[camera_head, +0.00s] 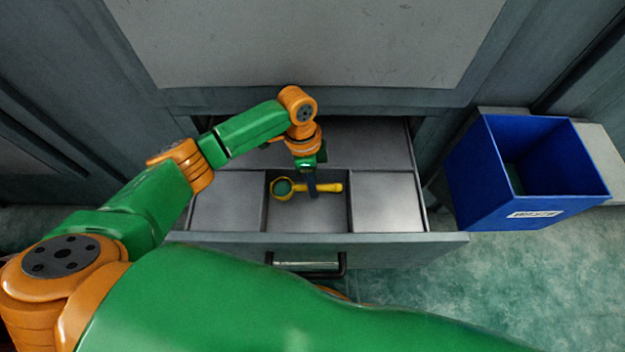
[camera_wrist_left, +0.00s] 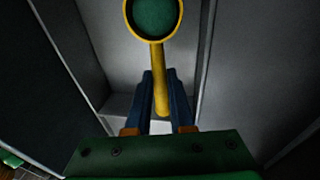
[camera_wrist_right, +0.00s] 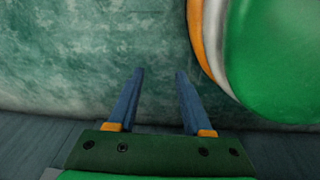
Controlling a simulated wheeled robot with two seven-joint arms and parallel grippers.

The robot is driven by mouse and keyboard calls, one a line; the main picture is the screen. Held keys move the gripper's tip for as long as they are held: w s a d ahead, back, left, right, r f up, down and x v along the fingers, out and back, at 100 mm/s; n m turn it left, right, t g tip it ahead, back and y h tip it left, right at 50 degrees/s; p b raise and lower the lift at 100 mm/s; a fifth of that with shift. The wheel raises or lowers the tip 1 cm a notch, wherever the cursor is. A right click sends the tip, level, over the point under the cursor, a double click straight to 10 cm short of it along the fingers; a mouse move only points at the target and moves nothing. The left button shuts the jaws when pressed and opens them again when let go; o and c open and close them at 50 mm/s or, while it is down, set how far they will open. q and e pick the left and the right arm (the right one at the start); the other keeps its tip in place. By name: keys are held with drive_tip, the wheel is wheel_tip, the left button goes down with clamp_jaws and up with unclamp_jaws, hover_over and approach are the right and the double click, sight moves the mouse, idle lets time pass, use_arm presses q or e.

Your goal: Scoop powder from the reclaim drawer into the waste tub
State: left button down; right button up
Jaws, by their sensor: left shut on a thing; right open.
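The reclaim drawer (camera_head: 400,238) is pulled out of the grey cabinet, with several compartments inside. A yellow scoop (camera_head: 330,188) is over its front middle compartment, bowl to the left. My left gripper (camera_head: 312,188) is shut on the scoop's handle, which shows between the blue fingers in the left wrist view (camera_wrist_left: 160,85). Green fills the round of the scoop's bowl (camera_wrist_left: 153,15), apparently powder. The blue waste tub (camera_head: 475,180) stands right of the drawer, with some green low inside. My right gripper (camera_wrist_right: 157,75) is open and empty above the green floor; the head view does not show it.
The drawer has a metal handle (camera_head: 308,264) at its front. Thin dividers (camera_head: 351,200) stand beside the scoop. The green floor (camera_head: 510,275) in front of the tub is clear.

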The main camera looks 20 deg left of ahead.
use_arm(q)
drive_tip(key=p+v, duration=0.1)
drive_tip(key=v, duration=0.1)
drive_tip(key=p+v, duration=0.1)
drive_tip(key=shift+s+d+r+p, duration=0.1)
drive_tip(key=shift+s+d+p, duration=0.15)
drive_tip(key=shift+p, duration=0.05)
drive_tip(key=p+v, duration=0.2)
drive_tip(key=p, duration=0.1)
drive_tip(key=p+v, duration=0.1)
drive_tip(key=v, duration=0.1)
drive_tip(key=shift+s+d+p, duration=0.3)
drive_tip(key=shift+d, duration=0.05)
drive_tip(key=shift+r, duration=0.25)
drive_tip(key=shift+p, duration=0.3)
use_arm(e)
drive_tip(key=s+a+r+g, duration=0.1)
drive_tip(key=s+a+r, duration=0.1)
drive_tip(key=s+r, duration=0.3)
wheel_tip(320, 180, up, 2)
drive_tip(key=shift+a+r, duration=0.2)
drive_tip(key=shift+a, duration=0.2)
drive_tip(key=shift+s, duration=0.1)
